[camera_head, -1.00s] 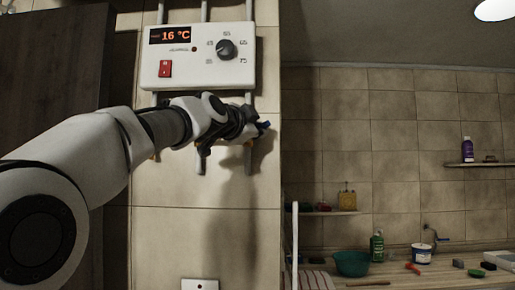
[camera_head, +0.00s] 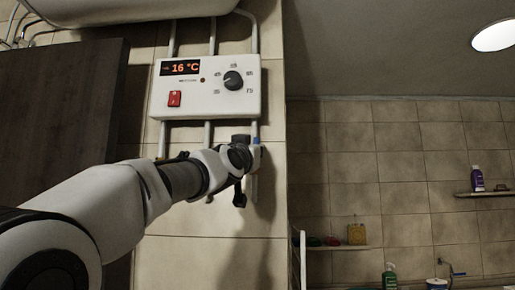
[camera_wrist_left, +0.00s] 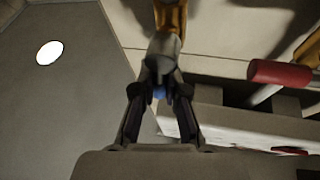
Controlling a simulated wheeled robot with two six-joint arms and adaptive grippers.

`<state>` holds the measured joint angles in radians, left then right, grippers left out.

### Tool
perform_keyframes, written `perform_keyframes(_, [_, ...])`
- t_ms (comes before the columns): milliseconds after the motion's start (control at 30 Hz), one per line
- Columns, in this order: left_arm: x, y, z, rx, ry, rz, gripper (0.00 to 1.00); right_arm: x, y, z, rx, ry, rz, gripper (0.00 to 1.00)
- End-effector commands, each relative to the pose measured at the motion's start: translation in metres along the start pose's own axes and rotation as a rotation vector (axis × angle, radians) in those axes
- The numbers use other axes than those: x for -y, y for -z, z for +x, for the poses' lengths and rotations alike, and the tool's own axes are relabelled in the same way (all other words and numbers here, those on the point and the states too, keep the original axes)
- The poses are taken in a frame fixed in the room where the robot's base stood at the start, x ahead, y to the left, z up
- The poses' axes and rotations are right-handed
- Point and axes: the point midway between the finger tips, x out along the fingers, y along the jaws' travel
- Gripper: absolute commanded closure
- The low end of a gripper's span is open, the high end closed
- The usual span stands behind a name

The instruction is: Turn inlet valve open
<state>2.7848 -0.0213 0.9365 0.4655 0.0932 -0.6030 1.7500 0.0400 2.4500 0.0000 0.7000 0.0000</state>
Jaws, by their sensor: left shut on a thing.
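A blue-handled valve (camera_head: 257,141) sits on the right-hand pipe below the white heater control box, mostly hidden by my gripper in the head view. My left gripper (camera_head: 247,157) is at this valve. In the left wrist view, the fingers of my left gripper (camera_wrist_left: 160,92) are closed in on a small blue handle (camera_wrist_left: 159,93), with only a little blue showing between them. A brass-coloured fitting (camera_wrist_left: 171,16) shows beyond the fingertips. The handle's exact angle is hidden. My right gripper is not in view.
The control box (camera_head: 205,100) has a 16 °C display, a dark knob (camera_head: 233,80) and a red switch (camera_head: 175,98). A red-handled valve (camera_wrist_left: 280,75) shows right of my fingers. A dark cabinet (camera_head: 60,115) stands left. A shelf (camera_head: 340,247) is at right.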

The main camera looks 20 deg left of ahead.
Motion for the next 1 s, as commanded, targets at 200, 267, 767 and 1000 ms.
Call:
perform_keyframes(200, [0.0047, 0.0050, -0.0004, -0.026, 0.041, -0.095, 1.00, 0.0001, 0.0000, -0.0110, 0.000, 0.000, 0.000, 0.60])
perform_keyframes(267, [0.0051, 0.0048, -0.0008, -0.029, 0.047, -0.110, 1.00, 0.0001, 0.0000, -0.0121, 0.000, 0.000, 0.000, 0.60])
perform_keyframes(767, [0.0062, 0.0027, -0.0016, -0.036, 0.060, -0.141, 1.00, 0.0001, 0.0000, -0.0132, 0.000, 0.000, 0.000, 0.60])
perform_keyframes(1000, [0.0059, 0.0016, -0.0015, -0.034, 0.059, -0.140, 0.62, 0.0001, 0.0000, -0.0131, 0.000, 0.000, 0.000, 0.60])
